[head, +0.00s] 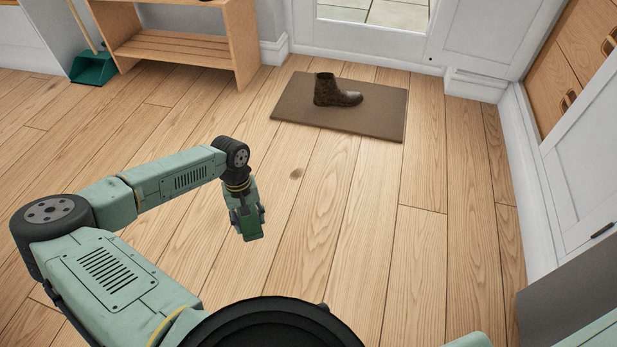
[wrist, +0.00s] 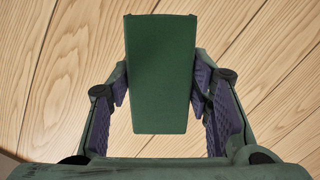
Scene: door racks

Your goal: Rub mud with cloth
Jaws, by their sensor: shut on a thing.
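My gripper (head: 249,222) hangs low over the wooden floor, left of the middle in the head view. It is shut on a dark green, flat-faced, rectangular piece, which looks like the folded cloth (wrist: 160,75). In the wrist view, the purple pads press on both sides of the cloth, with bare floor beyond it. A small dark mark (head: 296,173) lies on the floor right of my gripper; I cannot tell whether it is mud or a knot in the wood. A dark brown boot (head: 335,92) stands upright on the brown mat (head: 290,103), farther back.
A wooden rack (head: 175,45) stands at the back left, with a green dustpan (head: 93,67) beside it. A white-framed door (head: 460,35) is behind the mat, and a white cabinet (head: 580,160) runs along the right.

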